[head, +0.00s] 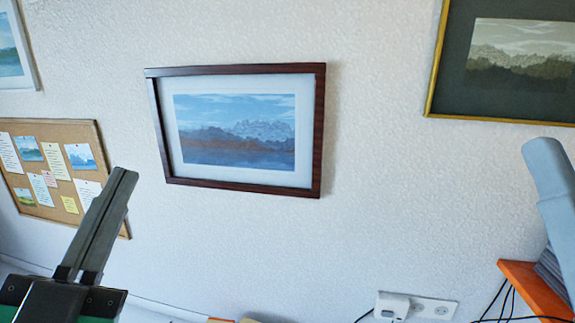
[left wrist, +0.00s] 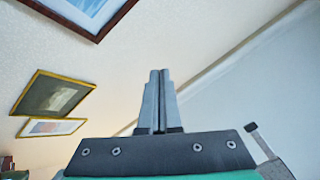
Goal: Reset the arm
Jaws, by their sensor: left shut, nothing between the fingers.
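My left gripper (head: 124,178) points up in front of the white wall at the lower left of the head view, its two grey fingers together. In the left wrist view the same gripper (left wrist: 159,72) points at the upper wall and ceiling, its fingers shut side by side with nothing between them. It appears clear of the wall and pictures. My right gripper is not identifiable; only a blue-grey rounded shape shows at the right edge of the head view.
A dark-framed mountain picture (head: 318,130) hangs in the middle. A cork board (head: 60,131) hangs at left, a gold-framed picture (head: 436,60) at upper right. An orange shelf (head: 530,285), cables and a wall socket (head: 432,308) are at lower right.

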